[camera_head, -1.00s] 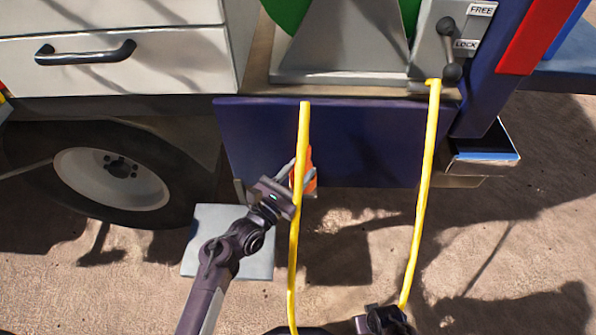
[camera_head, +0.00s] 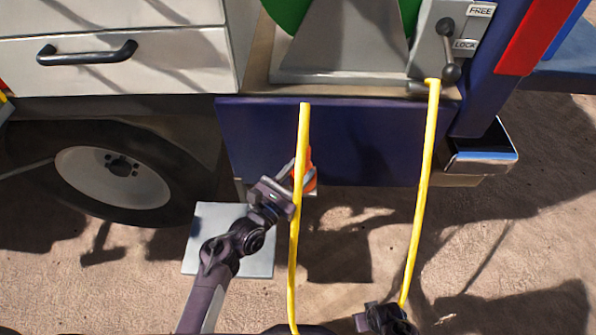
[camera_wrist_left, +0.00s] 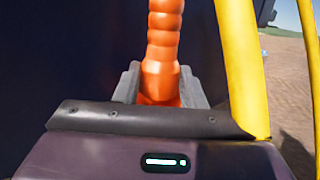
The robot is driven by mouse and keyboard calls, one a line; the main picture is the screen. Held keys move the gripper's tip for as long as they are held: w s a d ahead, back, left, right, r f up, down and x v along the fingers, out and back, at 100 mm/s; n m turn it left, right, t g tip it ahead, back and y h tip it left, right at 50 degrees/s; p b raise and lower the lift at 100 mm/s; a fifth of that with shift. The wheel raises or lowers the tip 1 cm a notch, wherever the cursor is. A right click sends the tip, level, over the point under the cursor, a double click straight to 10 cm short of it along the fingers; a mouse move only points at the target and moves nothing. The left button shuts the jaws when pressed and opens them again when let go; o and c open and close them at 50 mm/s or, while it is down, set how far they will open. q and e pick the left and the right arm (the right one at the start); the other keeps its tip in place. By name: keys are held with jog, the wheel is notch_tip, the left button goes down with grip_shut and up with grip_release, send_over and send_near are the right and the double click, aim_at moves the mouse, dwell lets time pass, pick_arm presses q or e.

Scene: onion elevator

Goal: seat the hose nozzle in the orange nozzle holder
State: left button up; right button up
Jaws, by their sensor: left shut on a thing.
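An orange ribbed piece (camera_wrist_left: 163,48) stands upright in the left wrist view, between the grey fingers of my left gripper (camera_wrist_left: 163,88). The fingers are shut on it. I cannot tell whether this piece is the nozzle or part of the holder. In the head view my left gripper (camera_head: 299,174) is in front of the dark blue panel, and the orange piece (camera_head: 310,182) shows partly behind the yellow hose (camera_head: 296,225). My right gripper (camera_head: 385,318) is at the bottom edge, at the lower end of the right yellow strand (camera_head: 420,205); its fingers are unclear.
The dark blue panel (camera_head: 375,145) hangs below the reel stand (camera_head: 345,45). A wheel (camera_head: 110,185) is at the left, and a grey plate (camera_head: 262,255) lies on the ground behind my left arm. A lever (camera_head: 448,50) stands by the FREE and LOCK labels.

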pick_arm(q)
jog(key=shift+f, duration=0.1)
jog(key=shift+f, duration=0.45)
jog(key=shift+f+b, duration=0.25)
jog(key=shift+b, duration=0.05)
